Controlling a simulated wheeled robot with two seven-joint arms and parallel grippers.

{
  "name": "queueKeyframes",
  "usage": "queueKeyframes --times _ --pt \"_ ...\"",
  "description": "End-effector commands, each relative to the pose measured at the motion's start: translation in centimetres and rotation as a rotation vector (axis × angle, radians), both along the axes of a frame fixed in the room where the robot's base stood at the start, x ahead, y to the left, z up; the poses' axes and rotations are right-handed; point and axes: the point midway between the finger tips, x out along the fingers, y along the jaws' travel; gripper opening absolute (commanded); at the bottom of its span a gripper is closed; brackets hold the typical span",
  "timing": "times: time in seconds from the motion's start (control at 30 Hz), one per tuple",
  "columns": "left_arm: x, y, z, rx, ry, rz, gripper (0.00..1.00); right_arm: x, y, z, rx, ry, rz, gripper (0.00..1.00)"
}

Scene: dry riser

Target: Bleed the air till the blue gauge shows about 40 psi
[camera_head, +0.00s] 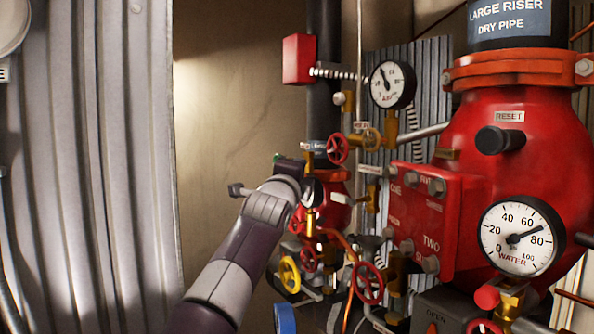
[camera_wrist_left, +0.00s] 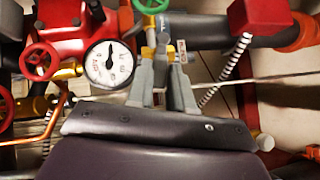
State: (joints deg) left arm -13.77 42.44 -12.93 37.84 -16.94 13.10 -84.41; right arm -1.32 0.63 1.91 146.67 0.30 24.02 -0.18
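Two round white-faced gauges with black rims show in the head view; neither face looks blue. The upper air gauge (camera_head: 392,85) has red lettering and its needle points up and left. The larger water gauge (camera_head: 521,237) has its needle just short of the 80 mark. The air gauge also shows in the left wrist view (camera_wrist_left: 108,64), left of my fingers. My left gripper (camera_head: 296,168) is among the small valves left of the red body. In the left wrist view its grey fingers (camera_wrist_left: 161,80) stand at small brass and grey fittings; whether they grip one is unclear. My right gripper is out of view.
A green handwheel (camera_wrist_left: 150,4) lies beyond my fingers. Red handwheels (camera_head: 338,148) (camera_head: 368,283), a yellow handwheel (camera_head: 290,274) and a blue handle (camera_head: 285,318) crowd the pipework. A red box (camera_head: 299,59) sits above. Corrugated metal (camera_head: 90,160) stands at left.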

Motion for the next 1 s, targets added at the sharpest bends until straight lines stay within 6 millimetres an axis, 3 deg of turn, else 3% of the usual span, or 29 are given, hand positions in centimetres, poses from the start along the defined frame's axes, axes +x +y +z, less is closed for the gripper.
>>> queueKeyframes --times 0.2,0.4,0.67,0.7,0.77,1.0 --pt "0.1 0.0 0.2 -0.001 0.000 0.001 0.00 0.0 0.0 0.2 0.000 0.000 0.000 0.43" --pt "0.0 0.0 1.1 -0.062 0.088 0.000 0.00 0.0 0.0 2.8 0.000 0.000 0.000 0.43" --pt "-0.1 0.0 0.7 -0.072 0.095 0.000 0.00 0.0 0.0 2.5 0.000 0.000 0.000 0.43" --pt "-0.1 0.0 0.7 -0.072 0.094 0.000 0.21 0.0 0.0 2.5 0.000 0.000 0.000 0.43" --pt "-0.1 0.0 0.7 -0.072 0.094 0.000 0.40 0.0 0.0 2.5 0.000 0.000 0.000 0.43" --pt "-0.1 0.0 0.6 -0.072 0.097 0.001 0.43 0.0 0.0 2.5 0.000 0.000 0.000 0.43"
